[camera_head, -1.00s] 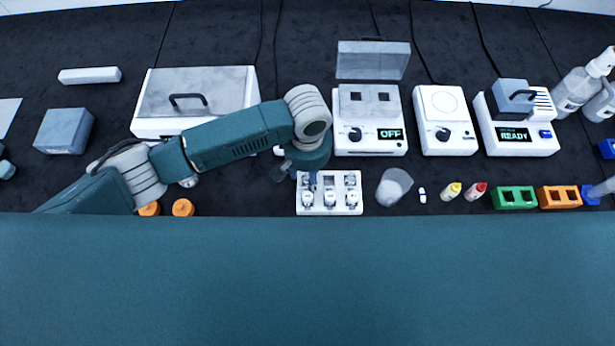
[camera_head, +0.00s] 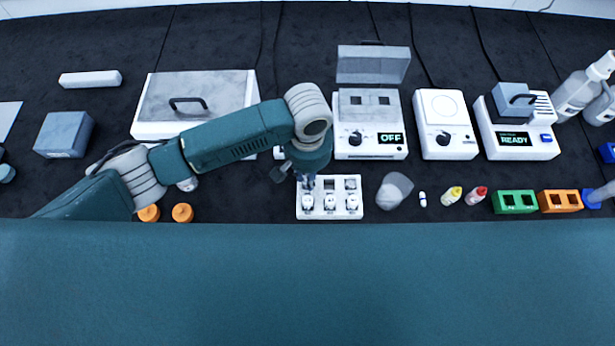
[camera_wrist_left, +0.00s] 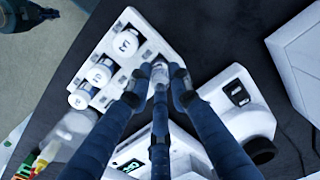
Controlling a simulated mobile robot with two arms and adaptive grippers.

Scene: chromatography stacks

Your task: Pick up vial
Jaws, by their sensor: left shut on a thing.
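A white rack (camera_head: 330,214) stands in front of the box with the OFF display. Three white-capped vials stand in its front row; they also show in the left wrist view, one of them near the rack's end (camera_wrist_left: 126,41). My left gripper (camera_head: 306,182) hangs at the rack's back left corner. In the left wrist view its blue fingers (camera_wrist_left: 158,80) are shut on a small clear vial (camera_wrist_left: 159,70), partly hidden between them. The height of this vial over the rack is hard to tell. My right gripper is not in view.
Behind the rack is the white OFF device (camera_head: 370,148) with a raised lid. A clear beaker (camera_head: 394,190) lies close to the rack's right. Yellow (camera_head: 451,196) and red (camera_head: 476,195) bottles, a green block (camera_head: 515,203) and an orange block (camera_head: 560,202) stand further right.

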